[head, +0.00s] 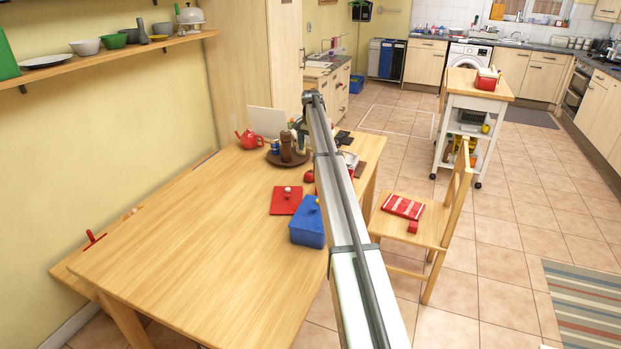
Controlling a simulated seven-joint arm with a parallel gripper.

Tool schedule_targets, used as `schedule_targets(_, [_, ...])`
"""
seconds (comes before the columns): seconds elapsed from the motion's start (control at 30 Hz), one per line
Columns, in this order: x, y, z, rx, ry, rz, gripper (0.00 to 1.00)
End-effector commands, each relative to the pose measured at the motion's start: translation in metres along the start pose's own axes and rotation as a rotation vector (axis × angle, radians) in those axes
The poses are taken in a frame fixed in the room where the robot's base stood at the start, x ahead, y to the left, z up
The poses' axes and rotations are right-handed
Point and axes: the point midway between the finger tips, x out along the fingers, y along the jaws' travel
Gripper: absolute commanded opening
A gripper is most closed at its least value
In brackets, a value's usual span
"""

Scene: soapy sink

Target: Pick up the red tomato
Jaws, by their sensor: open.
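A small round red thing that looks like the tomato (309,176) rests on the wooden table (190,240), right beside my arm's left edge in the picture. My arm reaches away from the camera over the table's right part, and its long beam hides some of what lies beneath. My gripper (299,127) is at the far end of the arm, beyond the tomato, small and partly hidden. It is open, though its separate fingers are hard to make out. The tomato is apart from it.
A blue box (307,226) and a red board (286,200) lie near the tomato. Behind are a round brown tray (273,158) with bottles and a red teapot (249,139). A chair (440,222) stands right of the table. The table's left and front are clear.

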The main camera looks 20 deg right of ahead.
Motion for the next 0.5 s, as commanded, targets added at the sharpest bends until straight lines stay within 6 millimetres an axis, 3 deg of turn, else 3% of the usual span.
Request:
schedule_targets(0.1, [-0.0016, -0.0076, -0.0105, 0.140, -0.001, 0.001, 0.88])
schedule_targets(0.5, [-0.0015, -0.0073, -0.0103, 0.565, -0.002, 0.003, 0.88])
